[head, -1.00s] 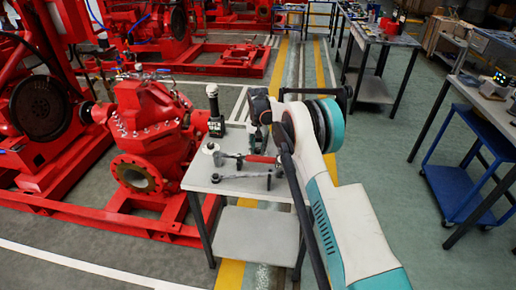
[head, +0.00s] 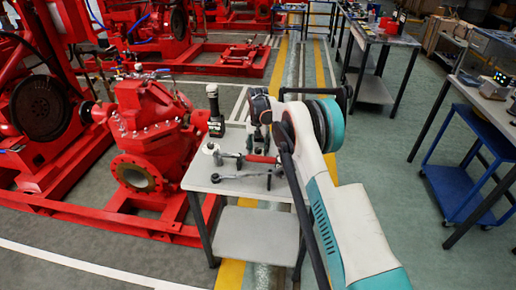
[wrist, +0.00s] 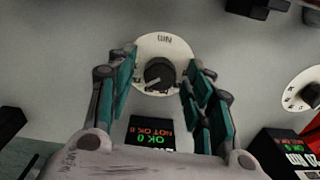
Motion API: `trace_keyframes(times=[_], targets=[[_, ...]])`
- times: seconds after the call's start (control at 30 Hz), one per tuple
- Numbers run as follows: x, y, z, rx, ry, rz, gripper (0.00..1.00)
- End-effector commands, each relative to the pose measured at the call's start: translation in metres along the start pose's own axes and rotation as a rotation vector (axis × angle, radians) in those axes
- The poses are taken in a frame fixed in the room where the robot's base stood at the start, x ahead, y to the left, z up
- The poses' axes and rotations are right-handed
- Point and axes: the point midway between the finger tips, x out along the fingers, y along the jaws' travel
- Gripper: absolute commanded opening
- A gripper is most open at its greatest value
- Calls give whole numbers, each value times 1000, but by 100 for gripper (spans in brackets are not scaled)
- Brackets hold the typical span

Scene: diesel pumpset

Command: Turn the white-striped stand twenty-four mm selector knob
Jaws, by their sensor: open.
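The selector knob (wrist: 160,72) is a round black knob with a white stripe, on a white dial plate (wrist: 170,46) with printed marks, in the wrist view. The stripe points to the lower left in the picture. My gripper (wrist: 163,68) is open, with one teal-padded finger on each side of the knob. Gaps show between the fingers and the knob. In the head view my arm covers most of the gripper, and I cannot make out the knob there.
A small display (wrist: 151,132) with green and red text sits below the knob. A second dial (wrist: 312,92) and another display (wrist: 285,145) are at the right. In the head view, a grey worktable (head: 226,184) stands beside a red pump (head: 150,130).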

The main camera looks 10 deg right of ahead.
Motion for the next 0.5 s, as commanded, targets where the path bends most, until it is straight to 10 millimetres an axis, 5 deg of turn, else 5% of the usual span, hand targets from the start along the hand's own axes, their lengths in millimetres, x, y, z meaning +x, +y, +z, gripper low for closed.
trace_keyframes(times=[0.17, 0.5], targets=[[-16, 0, 0, 0, 0, 0, 47], [-82, 0, 0, 0, 0, 0, 47]])
